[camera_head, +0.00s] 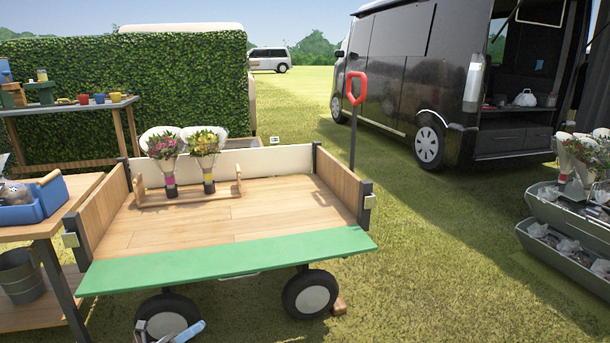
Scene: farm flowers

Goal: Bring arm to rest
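Part of my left gripper (165,335) shows at the bottom edge, in front of the wagon's near left wheel. It is cut off by the frame, so I cannot tell whether it is open or shut. No held object can be made out at it. My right gripper and arm are out of view. A wooden wagon (270,212) with a green front board (230,260) stands ahead. Two wrapped bouquets, one pink (165,150) and one yellow (205,148), stand upright in a wooden rack (188,196) on the wagon bed.
A wooden table (85,190) with a blue tote (35,203) stands at the left, a metal bucket (20,278) on its lower shelf. Grey crates (570,245) with bouquets stand at the right. A black van (410,75) is behind. Grass right of the wagon is clear.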

